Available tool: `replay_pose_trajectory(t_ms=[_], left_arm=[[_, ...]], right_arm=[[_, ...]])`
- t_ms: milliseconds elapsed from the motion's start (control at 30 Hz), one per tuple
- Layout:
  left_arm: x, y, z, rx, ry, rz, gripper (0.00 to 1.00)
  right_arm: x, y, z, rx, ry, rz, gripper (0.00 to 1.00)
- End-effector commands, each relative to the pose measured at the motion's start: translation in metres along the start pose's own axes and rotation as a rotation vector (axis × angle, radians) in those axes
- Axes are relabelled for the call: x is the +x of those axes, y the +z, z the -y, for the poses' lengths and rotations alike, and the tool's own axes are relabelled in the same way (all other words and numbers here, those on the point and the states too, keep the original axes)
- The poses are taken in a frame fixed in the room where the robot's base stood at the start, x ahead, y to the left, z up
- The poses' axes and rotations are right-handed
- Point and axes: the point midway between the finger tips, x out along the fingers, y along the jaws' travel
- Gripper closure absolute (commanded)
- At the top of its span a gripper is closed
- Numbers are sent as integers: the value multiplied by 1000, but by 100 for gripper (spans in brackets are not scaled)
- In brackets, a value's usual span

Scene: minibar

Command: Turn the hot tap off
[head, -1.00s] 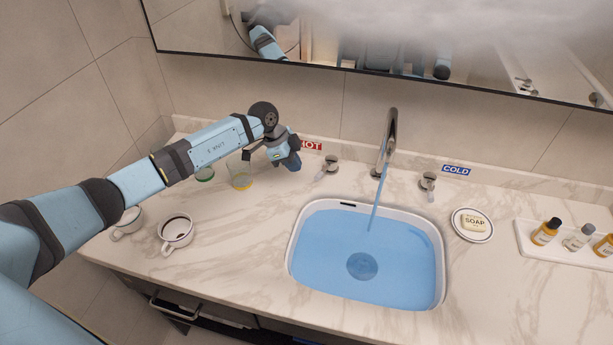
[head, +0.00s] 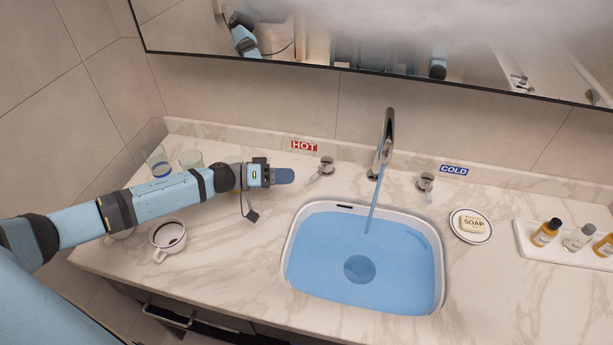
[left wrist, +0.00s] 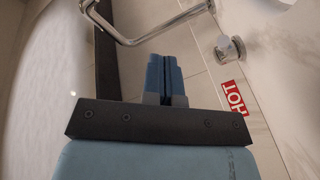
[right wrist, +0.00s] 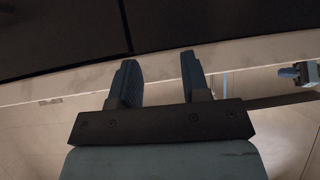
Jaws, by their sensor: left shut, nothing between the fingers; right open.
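The hot tap handle (head: 326,166) is a small metal knob with a lever, beside the red HOT label (head: 304,146) at the back left of the basin. It also shows at the upper right of the left wrist view (left wrist: 230,48). My left gripper (head: 290,176) is shut and empty, just left of the hot handle and apart from it. The spout (head: 388,140) pours a stream of water into the basin (head: 436,270). The cold handle (head: 426,184) stands right of the spout. My right gripper (right wrist: 160,72) is open and empty, away from the taps.
A soap dish (head: 470,236) and a tray of bottles (head: 525,238) stand on the right. Drinking glasses (head: 158,162) and a white cup (head: 168,238) are near my left arm. A mirror hangs above. Counter between left gripper and hot handle is clear.

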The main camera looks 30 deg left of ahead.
Motion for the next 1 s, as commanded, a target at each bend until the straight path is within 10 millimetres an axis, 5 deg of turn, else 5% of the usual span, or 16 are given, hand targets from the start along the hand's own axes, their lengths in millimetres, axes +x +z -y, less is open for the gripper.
replay_pose_trajectory(t_ms=[200, 400, 1000], left_arm=[[-44, 19, 40, -400, -151, -243, 100], [-58, 28, 55, -539, -212, -313, 100], [24, 7, 80, -547, -213, -317, 100]], right_arm=[[1, 2, 0, -1, 0, 2, 57], [1, 2, 0, -1, 0, 2, 57], [-4, -4, 1, -1, -2, 2, 57]])
